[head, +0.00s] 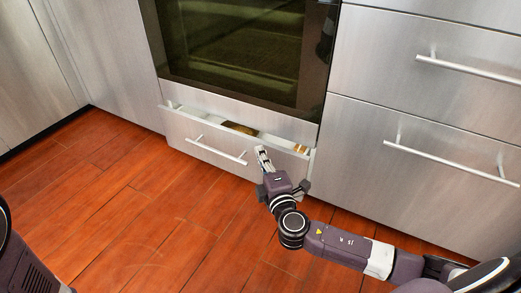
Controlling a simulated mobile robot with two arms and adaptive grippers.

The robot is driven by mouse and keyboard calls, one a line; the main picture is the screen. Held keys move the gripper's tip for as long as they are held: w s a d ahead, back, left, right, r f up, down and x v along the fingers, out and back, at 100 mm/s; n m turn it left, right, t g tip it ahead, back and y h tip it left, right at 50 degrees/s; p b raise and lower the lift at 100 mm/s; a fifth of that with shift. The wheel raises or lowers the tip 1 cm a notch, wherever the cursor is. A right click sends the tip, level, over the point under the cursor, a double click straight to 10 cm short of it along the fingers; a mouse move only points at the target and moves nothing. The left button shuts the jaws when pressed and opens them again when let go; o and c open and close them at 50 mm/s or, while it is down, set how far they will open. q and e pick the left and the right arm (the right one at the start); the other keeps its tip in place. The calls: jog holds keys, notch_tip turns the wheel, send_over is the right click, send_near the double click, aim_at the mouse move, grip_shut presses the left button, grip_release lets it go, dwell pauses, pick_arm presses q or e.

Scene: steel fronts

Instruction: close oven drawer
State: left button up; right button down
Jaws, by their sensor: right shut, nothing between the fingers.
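The oven drawer (212,152) is the low steel drawer below the oven (243,50) in the head view. It stands partly open, and a narrow gap along its top shows some brown items inside. Its bar handle (215,151) is on the front. My right gripper (262,152) is shut and empty, at the right part of the drawer front near its top edge. I cannot tell whether it touches the drawer. My left gripper is not in view.
Steel drawers with bar handles (450,163) stand to the right of the oven. Plain steel cabinet fronts (100,55) stand to the left. The red-brown wooden floor (120,215) in front is clear.

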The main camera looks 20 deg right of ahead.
aim_at(268, 148)
jog(key=shift+w+d, duration=0.1)
jog(key=shift+d, duration=0.05)
jog(key=shift+w+d, duration=0.1)
jog(key=w+d, duration=0.2)
jog(key=d, duration=0.1)
jog(key=shift+w+b, duration=0.2)
jog(key=shift+b, duration=0.1)
jog(key=shift+a, duration=0.1)
jog(key=shift+s+a, duration=0.1)
